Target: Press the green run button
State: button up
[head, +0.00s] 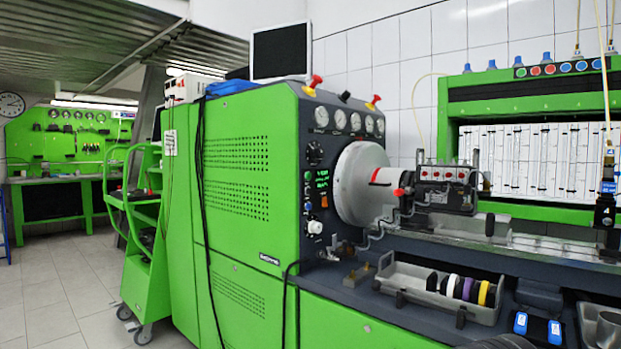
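A green testbench (245,200) fills the middle of the head view. Its dark control panel (318,150) faces right. A small round green button (307,176) shows on this panel, left of a small green-lit display (322,182). Another small green round button (520,72) sits in a row on the green frame at the upper right, left of a red one (535,70). The pictures do not show which one is the run button. My gripper is not in view.
A black knob (314,153), an orange switch (324,201) and a white knob (315,227) share the panel. A pump (445,187) is mounted right of the white drum (362,185). A grey tray (440,290) lies in front. Tiled floor (60,290) is clear at left.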

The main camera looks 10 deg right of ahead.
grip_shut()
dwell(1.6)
